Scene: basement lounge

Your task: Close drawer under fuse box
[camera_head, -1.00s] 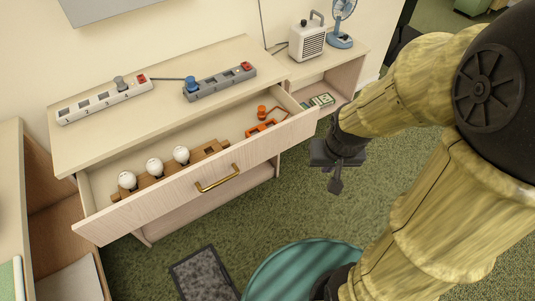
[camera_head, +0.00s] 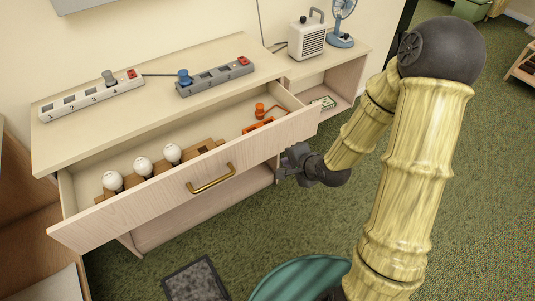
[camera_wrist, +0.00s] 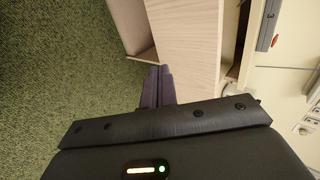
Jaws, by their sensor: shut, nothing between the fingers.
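The pale wood drawer (camera_head: 130,208) stands pulled open from the low cabinet, with a brass handle (camera_head: 211,179) on its front. My gripper (camera_head: 281,174) is at the right end of the drawer front, just below and beside it. In the wrist view its dark fingers (camera_wrist: 157,88) are shut and empty, close to the wood drawer front (camera_wrist: 188,45); I cannot tell whether they touch it. A grey panel edge (camera_head: 75,4) shows on the wall above the cabinet, mostly out of view; it may be the fuse box.
The drawer holds white bulbs on a wooden block (camera_head: 204,149) and orange items (camera_head: 258,125). Two power strips (camera_head: 92,95) (camera_head: 215,77) lie on top. A heater (camera_head: 307,40) and blue fan (camera_head: 341,22) stand on the right shelf unit. Green carpet (camera_head: 450,190) is clear to the right.

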